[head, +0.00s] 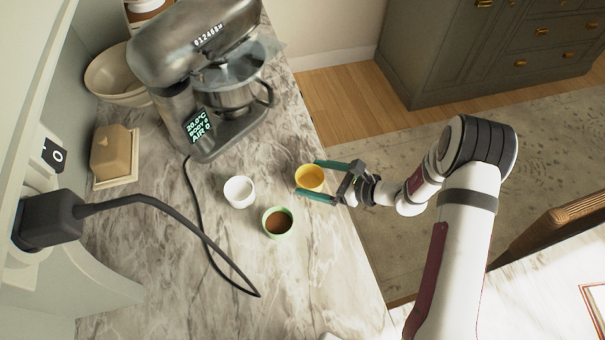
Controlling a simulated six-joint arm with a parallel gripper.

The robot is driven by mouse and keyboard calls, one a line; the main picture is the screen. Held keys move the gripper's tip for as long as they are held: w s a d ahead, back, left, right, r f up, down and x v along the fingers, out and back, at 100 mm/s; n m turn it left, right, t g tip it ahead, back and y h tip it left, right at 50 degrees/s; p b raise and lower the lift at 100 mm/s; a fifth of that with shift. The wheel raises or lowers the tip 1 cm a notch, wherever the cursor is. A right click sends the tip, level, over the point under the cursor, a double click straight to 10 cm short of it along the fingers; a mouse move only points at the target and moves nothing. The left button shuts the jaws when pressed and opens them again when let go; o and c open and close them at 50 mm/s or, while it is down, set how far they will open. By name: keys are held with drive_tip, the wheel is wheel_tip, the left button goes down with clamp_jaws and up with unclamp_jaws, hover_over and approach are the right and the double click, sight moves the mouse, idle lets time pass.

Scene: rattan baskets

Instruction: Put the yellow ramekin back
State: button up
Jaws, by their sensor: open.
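The yellow ramekin (310,178) stands upright on the marble counter near its right edge. My gripper (309,179) reaches in from the right with its two teal fingers on either side of the ramekin. The jaws are open; whether either finger touches the ramekin cannot be told from this view. A white ramekin (239,192) stands to the left of it. A green ramekin (278,222) with something brown in it stands below and to the left.
A stand mixer (190,75) stands behind. A black cable (202,228) loops across the marble counter (165,260) left of the ramekins. A butter dish (115,155) and a beige bowl (113,78) are at the left. The lower counter is mostly clear.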

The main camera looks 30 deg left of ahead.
drive_tip(key=v, duration=0.7)
drive_tip(key=shift+d+r, duration=0.15)
drive_tip(key=shift+d, duration=0.1)
drive_tip(key=s+d+r+n+g+h, duration=0.3)
drive_tip(key=s+r+n, duration=0.4)
drive_tip(key=r, duration=0.5)
drive_tip(key=s+d+r+n+t+h, duration=0.1)
drive_tip(key=s+d+r+n+h, duration=0.1)
drive_tip(key=s+d+h, duration=0.2)
drive_tip(key=s+d+r+n+t+h, duration=0.1)
drive_tip(key=s+d+r+n+h, duration=0.2)
drive_tip(key=s+d, duration=0.7)
drive_tip(key=shift+s+d+t+h, duration=0.4)
drive_tip(key=shift+s+h, duration=0.3)
drive_tip(key=shift+s, duration=0.15)
